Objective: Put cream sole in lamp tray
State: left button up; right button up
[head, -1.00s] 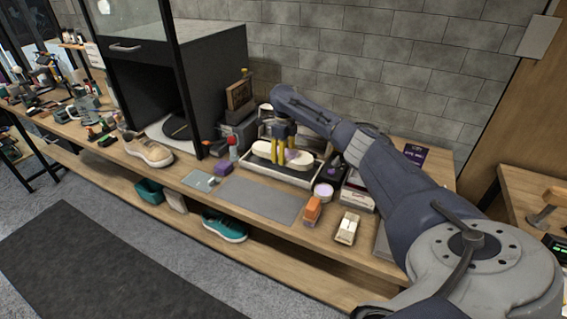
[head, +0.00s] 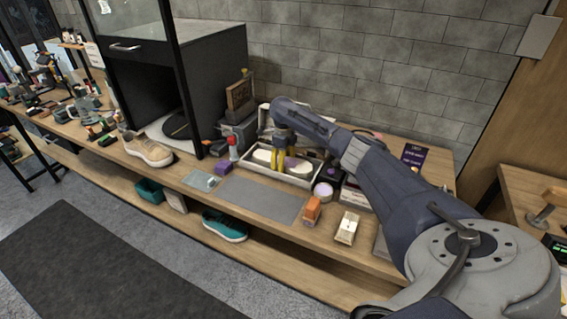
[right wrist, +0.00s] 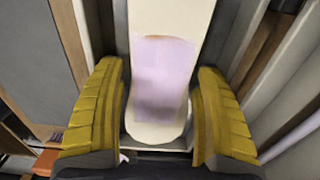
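The cream sole (head: 302,166) lies lengthwise in the pale-rimmed tray (head: 259,179) at the back middle of the bench in the head view. In the right wrist view the sole (right wrist: 170,25) runs up the picture, with a lilac patch on its face. My right gripper (head: 278,168) points down into the tray, over the sole. Its yellow fingers (right wrist: 160,115) stand on either side of the sole, apart, with narrow gaps. The arm hides part of the tray's back. My left gripper is not in view.
A grey mat (head: 258,199) lies in front of the tray. A red-topped bottle (head: 233,147) and a sneaker (head: 148,150) are to the left.

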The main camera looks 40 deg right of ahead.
notch_tip(320, 180, up, 12)
jog(key=shift+r, duration=0.15)
dwell(0.7)
